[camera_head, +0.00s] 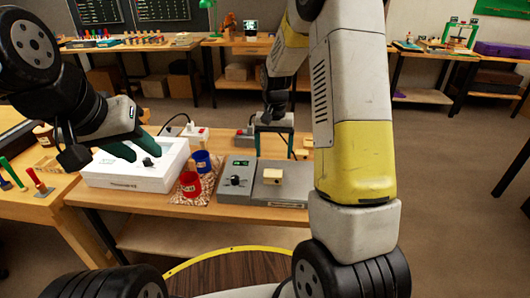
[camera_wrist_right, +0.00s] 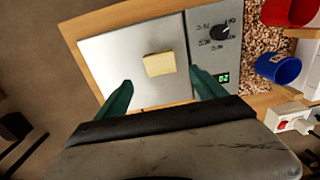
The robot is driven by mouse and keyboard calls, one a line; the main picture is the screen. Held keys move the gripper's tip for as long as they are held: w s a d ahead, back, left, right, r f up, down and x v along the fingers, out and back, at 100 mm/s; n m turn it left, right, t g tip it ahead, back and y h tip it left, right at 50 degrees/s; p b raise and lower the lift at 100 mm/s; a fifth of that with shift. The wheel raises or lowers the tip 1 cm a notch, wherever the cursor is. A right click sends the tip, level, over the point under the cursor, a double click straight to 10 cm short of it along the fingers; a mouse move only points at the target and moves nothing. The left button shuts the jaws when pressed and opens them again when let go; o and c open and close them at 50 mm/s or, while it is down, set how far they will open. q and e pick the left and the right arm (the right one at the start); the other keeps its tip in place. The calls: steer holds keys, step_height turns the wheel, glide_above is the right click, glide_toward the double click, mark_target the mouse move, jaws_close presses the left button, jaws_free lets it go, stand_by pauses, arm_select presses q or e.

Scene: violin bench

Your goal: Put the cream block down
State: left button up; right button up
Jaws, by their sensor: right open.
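The cream block (camera_head: 272,176) lies on the silver plate (camera_head: 291,190) of a grey device with a dial and green display (camera_head: 236,181). In the right wrist view the block (camera_wrist_right: 159,64) rests on the plate (camera_wrist_right: 118,60), with bare metal around it. My right gripper (camera_head: 273,138) is open and empty. Its two teal fingers (camera_wrist_right: 162,93) are spread wide and apart from the block, which shows beyond their tips. My left gripper (camera_head: 133,150) is over the white box (camera_head: 125,176) with its teal fingers apart, near a dark knob (camera_head: 148,161).
A red cup (camera_head: 189,184) and a blue cup (camera_head: 201,161) stand on a speckled mat (camera_head: 204,190) left of the grey device. A white power strip (camera_head: 193,134) lies behind. Tools with coloured handles (camera_head: 39,183) stand at the left.

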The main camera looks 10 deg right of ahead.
steer(key=s+r+n+t+y, duration=0.1)
steer(key=s+r+t, duration=0.1)
steer(key=s+r, duration=0.45)
steer(key=s+r+n+t, duration=0.1)
steer(key=s+r, duration=0.3)
steer(key=r, duration=0.6)
steer(key=s+a+r+n+t, duration=0.1)
steer(key=s+r, duration=0.1)
steer(key=s, duration=0.5)
steer(key=s+a+r+t+y, duration=0.1)
steer(key=s+r+t, duration=0.1)
steer(key=s, duration=0.4)
steer(key=shift+s+r+n, duration=0.2)
steer(key=shift+s+n, duration=0.2)
